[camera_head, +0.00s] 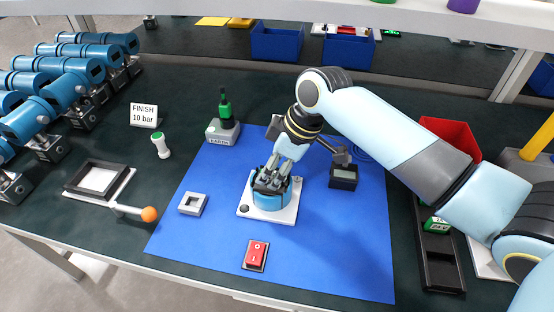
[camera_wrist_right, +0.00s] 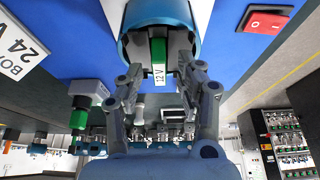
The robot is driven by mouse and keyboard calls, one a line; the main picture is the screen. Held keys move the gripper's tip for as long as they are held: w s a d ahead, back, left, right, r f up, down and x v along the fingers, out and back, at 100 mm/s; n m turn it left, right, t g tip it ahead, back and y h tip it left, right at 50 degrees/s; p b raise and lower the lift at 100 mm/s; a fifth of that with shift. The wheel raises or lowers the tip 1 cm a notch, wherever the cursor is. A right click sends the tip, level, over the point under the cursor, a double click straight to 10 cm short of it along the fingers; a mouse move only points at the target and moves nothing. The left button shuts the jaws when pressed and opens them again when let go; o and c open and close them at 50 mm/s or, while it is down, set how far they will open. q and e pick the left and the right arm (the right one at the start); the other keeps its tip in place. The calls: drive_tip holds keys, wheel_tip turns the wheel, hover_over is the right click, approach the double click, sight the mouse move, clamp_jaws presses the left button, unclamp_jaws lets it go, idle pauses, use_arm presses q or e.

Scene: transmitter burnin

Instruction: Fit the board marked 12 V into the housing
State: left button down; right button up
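The blue round housing (camera_head: 270,201) stands on a white plate on the blue mat, its open end up. My right gripper (camera_head: 272,178) points down at its mouth. In the right wrist view, the green board marked 12 V (camera_wrist_right: 158,54) stands in the mouth of the blue housing (camera_wrist_right: 178,14), with its white label end toward me. The fingers of my right gripper (camera_wrist_right: 158,80) are spread on either side of the board, with gaps visible. How deep the board sits is hidden. My left gripper is not in view.
A grey block with an upright green piece (camera_head: 223,132), a black meter box (camera_head: 344,178), a grey square ring (camera_head: 193,204) and a red switch (camera_head: 256,254) surround the housing. A black tray (camera_head: 440,270) lies at right. The mat's front left is clear.

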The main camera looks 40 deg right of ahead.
drive_tip(key=v, duration=1.2)
drive_tip(key=shift+p, duration=0.3)
